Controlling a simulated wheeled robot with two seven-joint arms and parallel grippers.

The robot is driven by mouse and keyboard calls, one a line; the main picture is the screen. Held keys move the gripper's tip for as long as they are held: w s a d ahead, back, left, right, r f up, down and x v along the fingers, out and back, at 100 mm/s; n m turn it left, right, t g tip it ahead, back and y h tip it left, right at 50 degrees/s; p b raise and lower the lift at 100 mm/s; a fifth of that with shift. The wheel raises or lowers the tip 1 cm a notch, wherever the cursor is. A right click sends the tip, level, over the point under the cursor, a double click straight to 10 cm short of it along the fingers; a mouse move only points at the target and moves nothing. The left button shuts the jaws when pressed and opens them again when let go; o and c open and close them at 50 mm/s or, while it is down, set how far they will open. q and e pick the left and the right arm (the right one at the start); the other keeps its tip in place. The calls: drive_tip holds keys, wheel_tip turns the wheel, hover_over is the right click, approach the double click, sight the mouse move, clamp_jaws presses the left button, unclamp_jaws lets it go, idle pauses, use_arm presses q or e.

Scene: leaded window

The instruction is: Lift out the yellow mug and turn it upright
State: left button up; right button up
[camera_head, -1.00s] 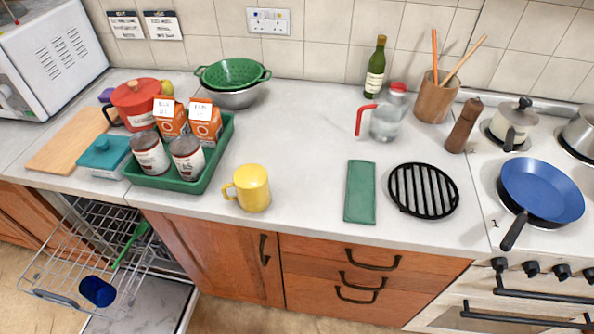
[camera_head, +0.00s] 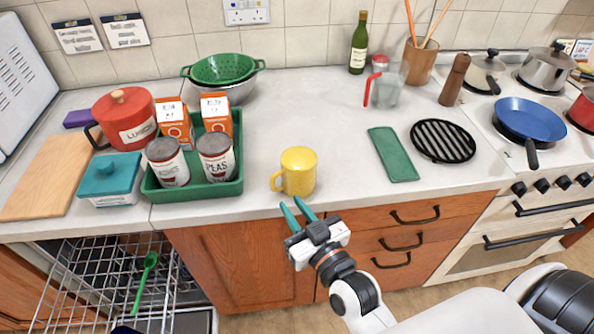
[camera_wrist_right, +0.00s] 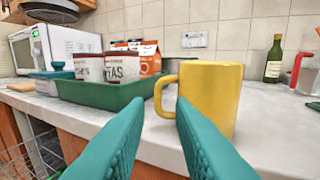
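The yellow mug (camera_head: 299,172) stands on the counter near its front edge, its handle pointing left. I cannot tell clearly whether its mouth or base is on top. My right gripper (camera_head: 293,202) is open and empty in front of the mug, at the counter's front edge. In the right wrist view the mug (camera_wrist_right: 212,95) stands upright in line beyond the right finger. Its handle shows between the two teal fingertips (camera_wrist_right: 159,103), with no clear contact. My left gripper is not in view.
A green tray (camera_head: 195,190) with cans and cartons stands left of the mug. A green cloth-like slab (camera_head: 393,155) and a black grate (camera_head: 443,141) lie to the right. An open dishwasher rack (camera_head: 70,290) with a green spoon (camera_head: 145,283) is below left. Counter behind the mug is clear.

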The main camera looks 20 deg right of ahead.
sight(274, 182)
drive_tip(key=w, duration=0.3)
drive_tip(key=w+p, duration=0.1)
drive_tip(key=w, duration=0.1)
drive_tip(key=shift+w+a, duration=0.3)
drive_tip(key=shift+a, duration=0.1)
drive_tip(key=shift+w+r, duration=0.1)
drive_tip(key=shift+w, duration=0.45)
drive_tip(key=w, duration=0.1)
drive_tip(key=w+p, duration=0.1)
drive_tip(key=w, duration=0.1)
drive_tip(key=shift+w+a, duration=0.3)
drive_tip(key=shift+a, duration=0.05)
drive_tip(key=shift+w, duration=0.45)
drive_tip(key=shift+s, duration=0.1)
clamp_jaws()
